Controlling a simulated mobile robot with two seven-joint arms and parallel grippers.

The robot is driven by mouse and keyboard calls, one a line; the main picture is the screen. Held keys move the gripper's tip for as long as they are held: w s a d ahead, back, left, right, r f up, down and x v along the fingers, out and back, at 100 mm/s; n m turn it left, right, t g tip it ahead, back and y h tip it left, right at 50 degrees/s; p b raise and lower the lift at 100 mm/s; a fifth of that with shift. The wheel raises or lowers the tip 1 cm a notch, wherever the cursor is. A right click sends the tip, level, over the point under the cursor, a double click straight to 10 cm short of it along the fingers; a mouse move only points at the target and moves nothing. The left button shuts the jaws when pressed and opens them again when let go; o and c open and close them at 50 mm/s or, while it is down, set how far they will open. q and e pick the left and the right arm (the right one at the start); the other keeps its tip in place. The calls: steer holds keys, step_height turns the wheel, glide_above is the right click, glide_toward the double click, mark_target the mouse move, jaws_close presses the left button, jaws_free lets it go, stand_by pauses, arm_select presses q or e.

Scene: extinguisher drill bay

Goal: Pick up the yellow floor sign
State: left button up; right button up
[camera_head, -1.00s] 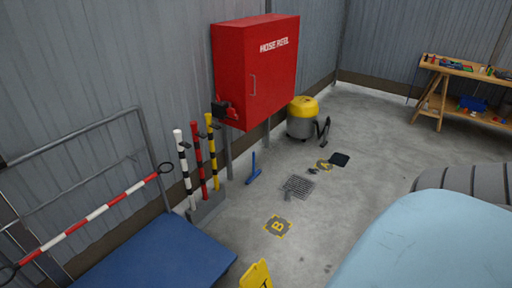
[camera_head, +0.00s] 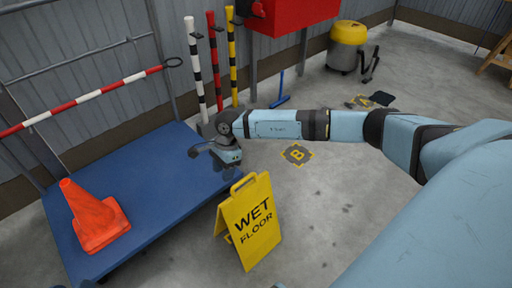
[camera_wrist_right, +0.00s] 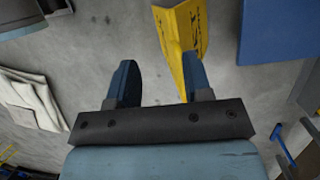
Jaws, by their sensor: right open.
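The yellow floor sign (camera_head: 250,222) reads "WET FLOOR" and stands upright on the concrete, in front of the blue platform's right edge. A handle tops it. My right gripper (camera_head: 226,172) is just above and left of the sign's top in the head view; its fingers are small there. In the right wrist view, the gripper (camera_wrist_right: 160,80) is open with nothing between its fingers. The sign (camera_wrist_right: 182,40) lies beyond the fingers there, and the right-hand finger partly overlaps it. I cannot tell whether they touch.
A blue platform (camera_head: 165,185) with an orange cone (camera_head: 94,215) on it is left of the sign. Striped posts (camera_head: 213,70) stand behind my right arm. A red cabinet (camera_head: 295,12) and a yellow-topped vacuum (camera_head: 346,48) are farther back. Floor right of the sign is clear.

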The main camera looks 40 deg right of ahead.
mark_target(243, 180)
steer(key=w+d+f+n+h+b, duration=0.1)
steer(key=w+d+h+b, duration=0.15)
steer(key=d, duration=0.55)
steer(key=shift+h, duration=0.35)
steer(key=f+b, duration=0.1)
steer(key=f, duration=0.3)
steer(key=f+b, duration=0.1)
steer(key=f, duration=0.3)
steer(key=s+f+b, duration=0.1)
steer(key=f+b, duration=0.1)
steer(key=f, duration=0.3)
arm_select(q)
step_height(243, 180, down, 8)
steer(key=m+g, duration=0.1)
steer(key=g, duration=0.2)
steer(key=shift+s+d+f+h, duration=0.2)
steer(key=shift+d+h, duration=0.1)
steer(key=shift+d, duration=0.15)
arm_select(e)
steer(key=shift+r, duration=0.1)
jaws_close()
